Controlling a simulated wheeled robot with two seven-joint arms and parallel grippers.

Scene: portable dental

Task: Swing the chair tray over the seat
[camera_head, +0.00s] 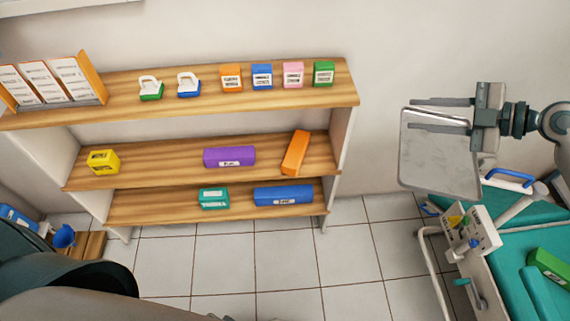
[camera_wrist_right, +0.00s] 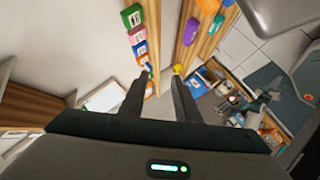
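The chair tray (camera_head: 438,165) is a flat grey metal plate at the right of the head view, held up beside the dental chair. The teal chair seat (camera_head: 530,212) shows at the lower right, partly cut off. My right gripper (camera_head: 412,113) comes in from the right with its fingers pointing left. Its lower finger overlaps the tray's upper part; I cannot tell whether it touches. The fingers are apart, and the wrist view shows an empty gap between them (camera_wrist_right: 157,92). A blue handle (camera_head: 510,178) is just right of the tray. My left gripper is out of view.
A wooden shelf unit (camera_head: 230,90) with several coloured boxes stands against the wall on the left. A control panel (camera_head: 470,232) and white rail are beside the chair. A green box (camera_head: 548,266) lies on the chair. Tiled floor (camera_head: 290,255) is clear between.

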